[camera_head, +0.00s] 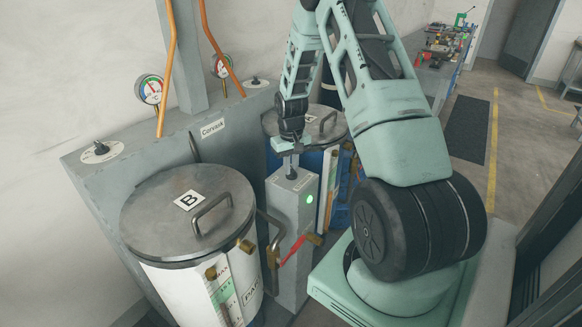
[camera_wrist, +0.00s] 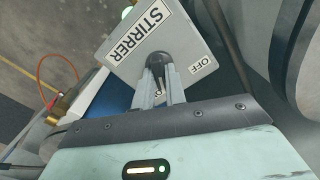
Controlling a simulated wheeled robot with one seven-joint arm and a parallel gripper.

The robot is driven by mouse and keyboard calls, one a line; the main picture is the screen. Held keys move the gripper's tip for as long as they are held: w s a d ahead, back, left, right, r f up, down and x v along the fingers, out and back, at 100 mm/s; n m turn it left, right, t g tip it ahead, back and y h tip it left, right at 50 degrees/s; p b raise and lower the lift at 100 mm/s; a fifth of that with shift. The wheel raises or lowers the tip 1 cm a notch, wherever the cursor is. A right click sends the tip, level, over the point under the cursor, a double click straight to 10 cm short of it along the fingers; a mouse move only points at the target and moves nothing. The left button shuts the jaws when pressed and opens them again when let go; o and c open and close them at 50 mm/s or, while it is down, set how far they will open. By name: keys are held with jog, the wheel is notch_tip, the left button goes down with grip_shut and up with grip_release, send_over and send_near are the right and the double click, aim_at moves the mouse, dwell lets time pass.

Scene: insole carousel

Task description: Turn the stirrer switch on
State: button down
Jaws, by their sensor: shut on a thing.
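The stirrer switch (camera_wrist: 157,60) is a dark lever or knob on the top plate of a grey box (camera_head: 290,205). In the wrist view the plate has a STIRRER label (camera_wrist: 141,31) and an OFF label (camera_wrist: 196,64) to the right of the switch. Another label shows partly between the fingers; its text is mostly hidden. My gripper (camera_wrist: 160,82) has a finger on each side of the switch and is shut on it. In the head view my gripper (camera_head: 291,160) points down onto the box top. A green light (camera_head: 309,199) glows on the box's side.
A lidded drum marked B (camera_head: 188,201) stands left of the box, and another lidded drum (camera_head: 327,122) stands behind it. A red-handled valve (camera_head: 293,250) juts out in front. A grey panel (camera_head: 120,175) with gauges lies behind. Open floor (camera_head: 530,130) is at the right.

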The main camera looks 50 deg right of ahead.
dwell(0.6)
jog(key=c, duration=1.4)
grip_release()
jog(key=shift+c, duration=0.2)
notch_tip(320, 180, up, 18)
jog(key=b, duration=0.2)
jog(key=shift+f+b, duration=0.25)
jog(key=shift+b, duration=0.15)
jog(key=s+a+n, duration=0.3)
jog(key=a+n, duration=0.3)
jog(key=a, duration=2.4)
jog(key=s+a+n, duration=0.3)
jog(key=s+a, duration=0.4)
jog(key=s, duration=0.3)
jog(key=s+a+f+n, duration=0.1)
jog(key=s+a+n, duration=0.2)
jog(key=s+a, duration=0.4)
jog(key=s, duration=0.3)
jog(key=shift+a+f+n+y, duration=0.2)
jog(key=shift+a+n+y, duration=0.05)
jog(key=shift+n+y, duration=0.05)
